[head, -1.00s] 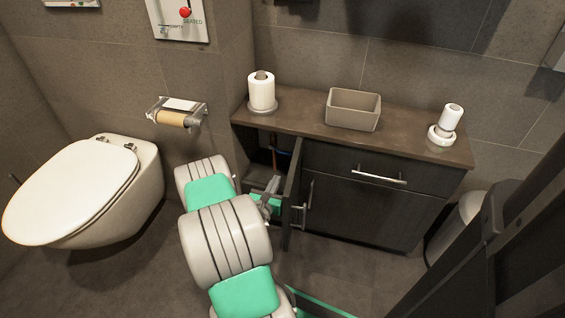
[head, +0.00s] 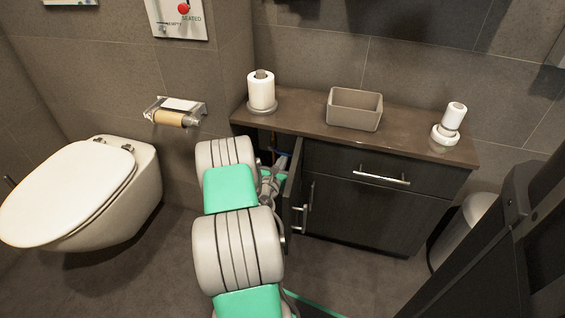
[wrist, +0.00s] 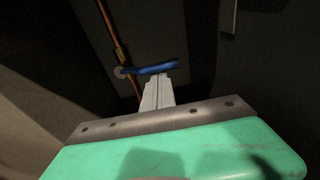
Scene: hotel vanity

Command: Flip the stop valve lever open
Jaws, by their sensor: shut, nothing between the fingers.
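The lever lies across the pipe. My gripper (wrist: 158,78) is shut and empty, its fingertips at the underside of the lever near its middle; I cannot tell if they touch. In the head view my gripper (head: 283,163) reaches into the open left part of the vanity cabinet, and my arm hides much of the opening.
The open cabinet door (head: 292,196) stands just right of my gripper. The vanity top (head: 300,120) is above, with a toilet roll (head: 261,91), a tan box (head: 354,108) and a white dispenser (head: 449,123). A toilet (head: 85,195) is at left.

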